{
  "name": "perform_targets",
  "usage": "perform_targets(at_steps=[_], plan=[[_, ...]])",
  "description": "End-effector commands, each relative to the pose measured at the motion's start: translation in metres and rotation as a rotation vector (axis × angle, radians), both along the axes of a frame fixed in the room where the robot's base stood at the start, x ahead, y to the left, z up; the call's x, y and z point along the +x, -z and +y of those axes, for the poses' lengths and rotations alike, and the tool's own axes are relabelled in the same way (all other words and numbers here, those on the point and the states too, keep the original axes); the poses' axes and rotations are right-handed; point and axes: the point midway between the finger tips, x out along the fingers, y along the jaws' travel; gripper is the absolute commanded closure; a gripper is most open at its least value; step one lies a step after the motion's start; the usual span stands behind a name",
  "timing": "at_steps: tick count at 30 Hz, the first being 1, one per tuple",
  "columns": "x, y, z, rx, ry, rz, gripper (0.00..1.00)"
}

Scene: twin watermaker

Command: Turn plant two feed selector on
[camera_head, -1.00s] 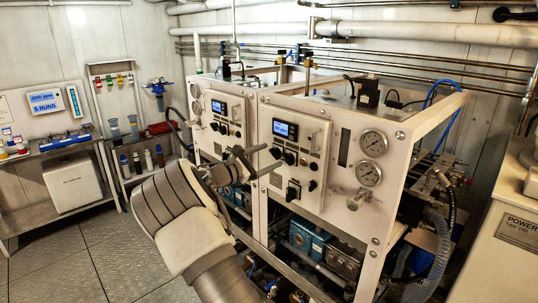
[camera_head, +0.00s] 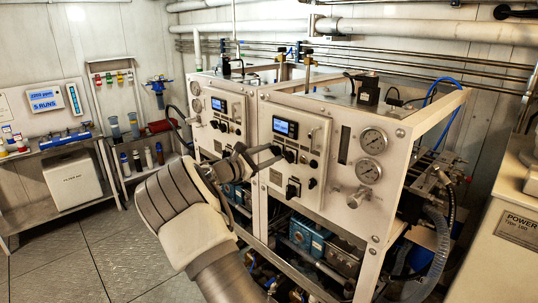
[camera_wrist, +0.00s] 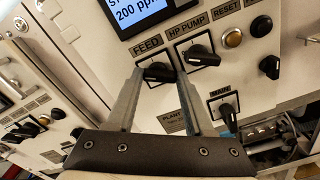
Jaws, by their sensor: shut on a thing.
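The FEED selector (camera_wrist: 158,72) is a black knob on a white square plate, under the "FEED" label in the wrist view. Its handle lies roughly sideways in the picture. My gripper (camera_wrist: 159,74) has one finger on each side of this knob and is shut on it. In the head view my gripper (camera_head: 276,155) reaches the front of the nearer white panel (camera_head: 318,150), below its blue display (camera_head: 285,127). The fingers cover part of the knob's edges. A plate starting with "PLANT" (camera_wrist: 172,121) is partly hidden by the right finger.
The HP PUMP knob (camera_wrist: 198,56) is close to the right finger. A MAIN knob (camera_wrist: 228,115) sits lower right, near that finger. RESET button (camera_wrist: 233,38) is further right. A similar panel (camera_head: 220,125) stands to the left. Gauges (camera_head: 372,141) are on the right.

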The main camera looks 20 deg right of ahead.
Motion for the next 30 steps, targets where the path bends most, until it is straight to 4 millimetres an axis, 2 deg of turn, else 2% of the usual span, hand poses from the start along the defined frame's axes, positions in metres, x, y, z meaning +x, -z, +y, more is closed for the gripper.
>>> perform_targets(at_steps=[11, 30], plan=[[0.0003, 0.0066, 0.0001, 0.047, 0.0, -0.133, 1.0], [0.001, 0.0095, 0.0007, 0.246, -0.001, -0.678, 1.0]])
